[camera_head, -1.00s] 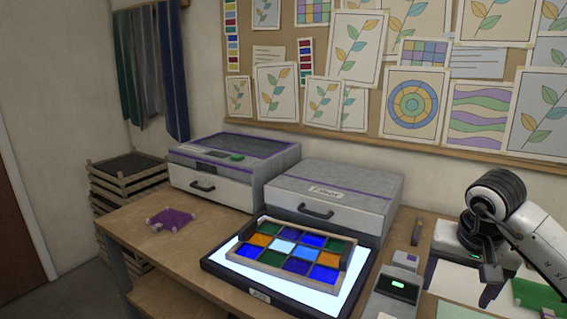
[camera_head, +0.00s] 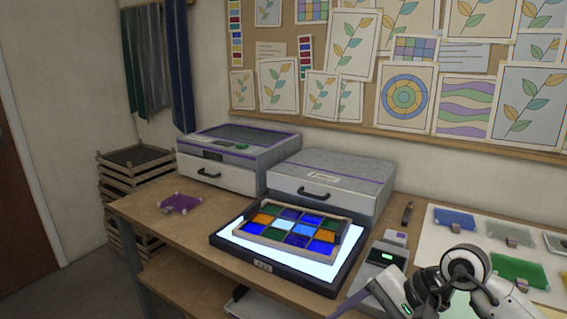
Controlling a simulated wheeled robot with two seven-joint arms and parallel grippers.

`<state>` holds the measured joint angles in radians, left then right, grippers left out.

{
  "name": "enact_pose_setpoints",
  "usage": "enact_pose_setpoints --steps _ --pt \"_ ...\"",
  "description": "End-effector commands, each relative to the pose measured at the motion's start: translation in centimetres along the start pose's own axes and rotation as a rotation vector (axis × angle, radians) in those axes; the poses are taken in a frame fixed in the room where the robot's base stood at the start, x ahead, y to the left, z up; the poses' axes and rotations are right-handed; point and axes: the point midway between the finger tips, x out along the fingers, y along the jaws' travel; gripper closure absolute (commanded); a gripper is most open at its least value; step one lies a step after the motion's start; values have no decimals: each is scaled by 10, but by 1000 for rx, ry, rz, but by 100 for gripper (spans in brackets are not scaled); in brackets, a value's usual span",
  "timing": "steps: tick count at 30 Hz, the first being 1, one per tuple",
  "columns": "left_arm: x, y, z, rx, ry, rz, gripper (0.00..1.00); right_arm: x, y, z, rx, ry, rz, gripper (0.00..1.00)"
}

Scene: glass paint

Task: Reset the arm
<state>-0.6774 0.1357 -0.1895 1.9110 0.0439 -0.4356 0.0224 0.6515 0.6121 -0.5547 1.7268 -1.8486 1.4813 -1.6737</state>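My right arm (camera_head: 465,268) comes in at the lower right, folded low over the front of the table. Its gripper end (camera_head: 395,296) is at the bottom edge and partly cut off, so I cannot make out its fingers. A thin purple-grey strip (camera_head: 350,304) shows beside it; I cannot tell whether it is held. My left gripper is not in view. A framed panel of coloured glass squares (camera_head: 290,256) lies on the lit light pad (camera_head: 268,274), apart from my arm.
Two grey drawer units (camera_head: 330,190) stand at the back of the wooden table (camera_head: 150,212). A small device with a green display (camera_head: 386,257) is right of the pad. Coloured glass sheets (camera_head: 515,268) lie on white paper at right. A purple piece (camera_head: 181,203) lies at left.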

Motion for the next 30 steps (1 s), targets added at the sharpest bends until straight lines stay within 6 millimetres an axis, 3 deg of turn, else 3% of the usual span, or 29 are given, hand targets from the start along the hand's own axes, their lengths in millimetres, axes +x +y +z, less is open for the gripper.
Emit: enact_pose_setpoints --steps 1,3,6,7,9,11,14,15,16,19,22,24,27,30 --pt "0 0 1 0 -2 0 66 21 -3 32 115 -133 -71 27" --pt "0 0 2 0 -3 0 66 36 -19 79 355 -362 -194 27" --pt "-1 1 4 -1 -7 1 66 31 -46 123 795 -714 -340 27" --pt "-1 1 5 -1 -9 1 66 26 -53 128 940 -819 -373 27" --pt "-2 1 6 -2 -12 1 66 14 -63 124 1297 -1060 -432 27" --pt "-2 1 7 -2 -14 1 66 8 -62 106 1619 -1261 -466 27" --pt "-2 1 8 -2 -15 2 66 13 -33 56 2183 -1586 -495 27" --pt "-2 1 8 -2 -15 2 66 22 -12 36 2412 -1711 -498 27" --pt "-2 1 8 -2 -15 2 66 29 6 22 -2522 1763 493 27" --pt "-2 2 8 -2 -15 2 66 60 69 -6 -2160 1451 364 27" --pt "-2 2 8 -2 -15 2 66 93 137 -14 -1836 1196 281 27" --pt "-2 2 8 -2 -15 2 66 114 180 -9 -1639 1049 243 27" --pt "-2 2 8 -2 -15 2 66 137 229 5 -1412 890 207 27" --pt "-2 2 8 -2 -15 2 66 151 261 20 -1257 784 187 27"
